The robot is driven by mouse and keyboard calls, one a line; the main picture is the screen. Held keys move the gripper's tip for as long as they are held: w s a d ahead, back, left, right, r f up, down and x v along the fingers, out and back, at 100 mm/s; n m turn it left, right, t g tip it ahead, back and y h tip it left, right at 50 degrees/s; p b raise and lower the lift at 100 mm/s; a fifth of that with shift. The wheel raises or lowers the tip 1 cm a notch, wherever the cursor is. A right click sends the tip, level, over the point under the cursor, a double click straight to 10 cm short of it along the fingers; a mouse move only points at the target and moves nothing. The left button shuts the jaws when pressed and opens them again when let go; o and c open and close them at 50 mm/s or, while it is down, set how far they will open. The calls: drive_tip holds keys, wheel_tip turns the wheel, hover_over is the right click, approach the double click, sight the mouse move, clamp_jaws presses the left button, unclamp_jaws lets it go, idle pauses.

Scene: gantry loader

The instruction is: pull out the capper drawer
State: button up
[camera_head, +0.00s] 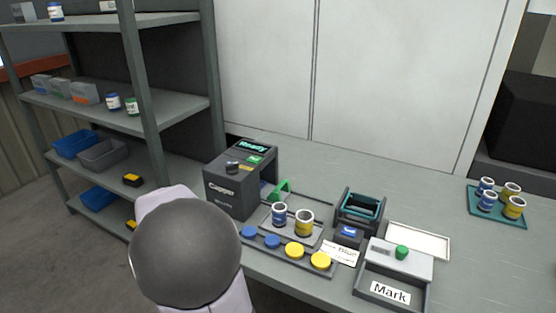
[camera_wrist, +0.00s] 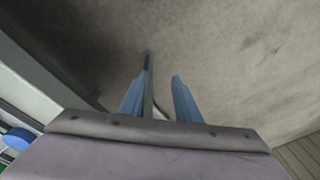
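The capper (camera_head: 228,190) is a dark grey box labelled "Capper" on the bench, with a lit green "Ready" display on top. A green handle (camera_head: 282,187) shows at its right side. A grey plate (camera_head: 287,228) beside the capper bears a blue-and-white can (camera_head: 279,213) and a yellow-and-white can (camera_head: 304,222). I cannot tell where the drawer's edges are. My gripper (camera_wrist: 162,76) shows in the wrist view with its two blue fingers apart, nothing between them, over bare floor. In the head view my arm hides it, left of and in front of the capper.
A strip (camera_head: 267,250) with blue and yellow caps lies along the bench's front edge. Right of it stand a dark teal-lined holder (camera_head: 359,211) and a "Mark" station (camera_head: 392,280). A teal tray (camera_head: 479,212) holds several cans. Shelves (camera_head: 176,117) stand at the left.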

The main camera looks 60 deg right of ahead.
drive_tip(key=s+d+r+m+h+p, duration=0.1)
drive_tip(key=s+d+r+m+p, duration=0.25)
drive_tip(key=d+r+p, duration=0.7)
drive_tip(key=s+d+r+m+h+p, duration=0.1)
drive_tip(key=s+d+r+m+p, duration=0.3)
drive_tip(key=d+r+p, duration=0.65)
drive_tip(key=m+h+b, duration=0.2)
drive_tip(key=m+b, duration=0.1)
drive_tip(key=b, duration=0.3)
approach(278, 187)
drive_tip(key=shift+t, duration=0.4)
drive_tip(key=shift+s+p+x, duration=0.15)
drive_tip(key=shift+p+x, duration=0.5)
drive_tip(key=shift+x, duration=1.3)
drive_tip(key=shift+s+p+x, duration=0.2)
drive_tip(key=shift+p+x, duration=0.45)
drive_tip(key=shift+x, duration=1.25)
drive_tip(key=shift+d, duration=0.1)
clamp_jaws()
